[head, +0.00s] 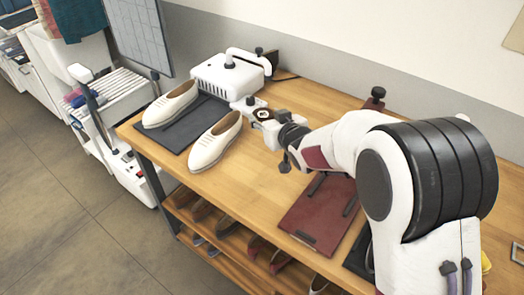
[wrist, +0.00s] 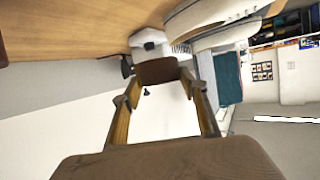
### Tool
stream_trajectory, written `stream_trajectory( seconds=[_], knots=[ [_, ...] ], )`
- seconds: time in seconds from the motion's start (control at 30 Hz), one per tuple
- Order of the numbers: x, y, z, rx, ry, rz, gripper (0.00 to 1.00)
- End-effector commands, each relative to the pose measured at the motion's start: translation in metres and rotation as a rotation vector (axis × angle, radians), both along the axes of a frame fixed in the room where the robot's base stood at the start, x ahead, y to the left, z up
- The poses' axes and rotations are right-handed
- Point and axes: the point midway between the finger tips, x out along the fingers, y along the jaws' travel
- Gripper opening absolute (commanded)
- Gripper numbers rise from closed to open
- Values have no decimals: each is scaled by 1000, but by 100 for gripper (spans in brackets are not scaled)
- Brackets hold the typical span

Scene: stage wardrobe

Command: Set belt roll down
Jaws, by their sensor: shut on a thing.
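My gripper (head: 257,110) is over the back part of the wooden table, to the right of the white shoes. It points left in the head view. In the wrist view the two fingers of my gripper (wrist: 160,80) close on a small dark brown piece (wrist: 157,71), which I take to be the belt roll. In the head view the roll is too small and too covered by the gripper to make out clearly. I cannot tell whether it touches the table.
Two white shoes (head: 170,104) (head: 216,143) stand at a dark mat (head: 180,134) on the left. A white box-like appliance with a handle (head: 231,76) stands behind. A dark red board (head: 317,218) lies nearer my arm. Bare tabletop (head: 258,178) lies between. Shoes fill the shelf below.

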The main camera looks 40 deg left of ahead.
Motion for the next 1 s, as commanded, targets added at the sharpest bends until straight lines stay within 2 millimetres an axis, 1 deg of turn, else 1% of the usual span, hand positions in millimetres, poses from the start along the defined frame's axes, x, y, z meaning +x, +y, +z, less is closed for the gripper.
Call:
stream_trajectory(
  seconds=[0.1, 0.2, 0.67, 0.83, 1.0],
  knots=[
    [-3, 2, -8, -3, -2, -5, 20],
    [-4, 2, -12, -5, -5, -7, 20],
    [-4, 2, -15, -6, -5, -9, 20],
    [-4, 2, -29, -8, -4, -8, 20],
    [-4, 2, -52, -7, -4, -9, 20]
  ],
)
